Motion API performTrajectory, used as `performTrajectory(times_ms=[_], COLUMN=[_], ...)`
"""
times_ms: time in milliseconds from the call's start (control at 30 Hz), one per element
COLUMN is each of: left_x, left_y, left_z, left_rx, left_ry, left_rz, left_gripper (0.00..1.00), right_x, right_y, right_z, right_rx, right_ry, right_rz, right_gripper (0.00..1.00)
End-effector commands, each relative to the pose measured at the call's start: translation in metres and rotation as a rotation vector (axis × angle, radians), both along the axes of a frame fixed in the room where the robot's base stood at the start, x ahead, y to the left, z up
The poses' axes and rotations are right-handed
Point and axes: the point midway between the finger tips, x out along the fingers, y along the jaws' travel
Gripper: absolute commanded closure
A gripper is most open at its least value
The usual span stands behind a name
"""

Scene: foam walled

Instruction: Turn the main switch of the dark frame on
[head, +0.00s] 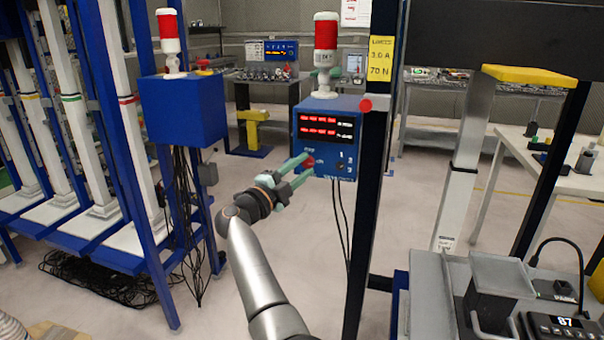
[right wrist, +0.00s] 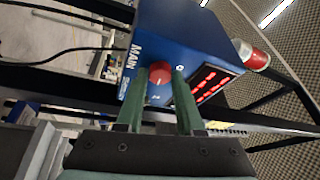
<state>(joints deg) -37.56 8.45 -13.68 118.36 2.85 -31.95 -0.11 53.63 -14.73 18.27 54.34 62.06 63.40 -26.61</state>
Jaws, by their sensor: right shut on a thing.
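The dark frame (head: 368,215) stands right of centre in the head view, with a blue control box (head: 330,112) on it. The box has two lit red display rows (head: 319,131). Its main switch is a round red knob (right wrist: 159,73) beside a white "MAIN" label in the right wrist view. The knob also shows in the head view (head: 309,162), partly hidden by a finger. My right gripper (head: 297,168) is shut on the knob, its two green fingers on either side of it. The knob's exact angle is hard to tell. My left gripper is out of view.
A red and white lamp (head: 325,40) stands on the box. Another blue box (head: 184,108) on a blue rack is to the left. A grey bench with a device (head: 556,325) is at lower right. Open floor lies between rack and frame.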

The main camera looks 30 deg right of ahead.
Motion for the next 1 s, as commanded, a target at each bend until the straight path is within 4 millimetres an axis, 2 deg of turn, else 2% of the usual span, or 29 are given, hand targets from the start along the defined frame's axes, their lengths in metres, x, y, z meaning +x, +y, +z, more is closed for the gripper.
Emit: performTrajectory(times_ms=[367, 900, 933, 1000], left_x=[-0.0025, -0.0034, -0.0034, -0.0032], left_y=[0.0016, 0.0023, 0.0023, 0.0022], left_z=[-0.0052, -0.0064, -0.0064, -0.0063], left_rx=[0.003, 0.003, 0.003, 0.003], left_ry=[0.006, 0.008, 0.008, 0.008], left_rz=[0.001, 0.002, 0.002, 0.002], left_gripper=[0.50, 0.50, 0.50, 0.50], right_x=[0.0005, 0.0003, 0.0003, 0.0003], right_y=[0.0006, 0.0002, 0.0002, 0.0002], right_z=[0.0007, 0.0013, 0.0013, 0.0014], right_rx=[0.099, 0.113, 0.113, 0.112], right_ry=[-0.115, -0.131, -0.131, -0.130], right_rz=[0.000, 0.000, 0.000, -0.001], right_gripper=[1.00, 1.00, 0.60, 0.52])
